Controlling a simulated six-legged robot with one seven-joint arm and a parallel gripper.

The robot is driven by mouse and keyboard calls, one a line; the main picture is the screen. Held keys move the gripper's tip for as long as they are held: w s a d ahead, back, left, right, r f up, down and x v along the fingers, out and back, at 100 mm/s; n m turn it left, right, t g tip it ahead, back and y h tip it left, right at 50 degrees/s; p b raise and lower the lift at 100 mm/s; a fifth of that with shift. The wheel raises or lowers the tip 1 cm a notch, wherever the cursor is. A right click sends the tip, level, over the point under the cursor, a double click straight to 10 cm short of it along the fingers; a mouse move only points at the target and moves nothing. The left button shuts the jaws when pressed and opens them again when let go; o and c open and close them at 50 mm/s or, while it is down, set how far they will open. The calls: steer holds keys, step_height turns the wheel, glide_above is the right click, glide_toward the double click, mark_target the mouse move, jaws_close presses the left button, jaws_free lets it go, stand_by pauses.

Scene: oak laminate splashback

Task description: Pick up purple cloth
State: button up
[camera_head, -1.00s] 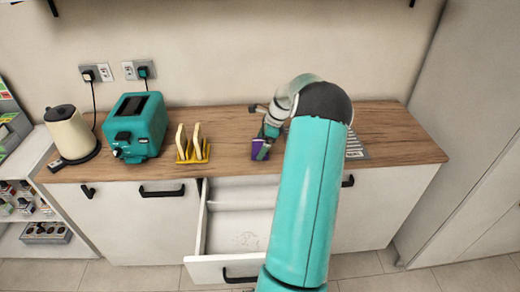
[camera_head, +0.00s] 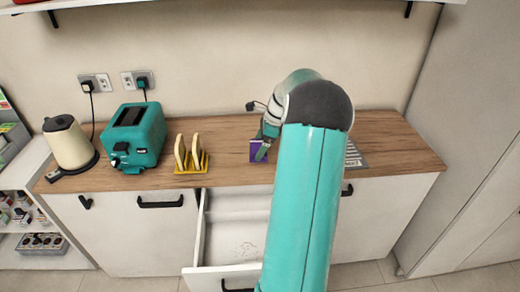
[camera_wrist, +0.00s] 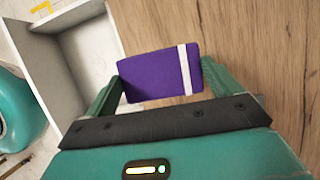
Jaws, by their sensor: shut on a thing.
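The purple cloth (camera_wrist: 155,76) is a folded rectangular block with a white stripe near one end. In the wrist view it sits between the two green fingers of my gripper (camera_wrist: 160,88), which are shut on it.
An open, empty-looking drawer (camera_head: 236,228) juts out below the cloth. A yellow toast rack (camera_head: 192,168) with toast, a teal toaster (camera_head: 133,136) and a cream kettle (camera_head: 67,143) stand to the left on the counter (camera_head: 390,130). A metal grille (camera_head: 354,156) lies to the right.

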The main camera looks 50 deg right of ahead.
steer(key=s+a+r, duration=0.6)
steer(key=a, duration=0.3)
steer(key=shift+s+r, duration=0.2)
steer(key=shift+s, duration=0.15)
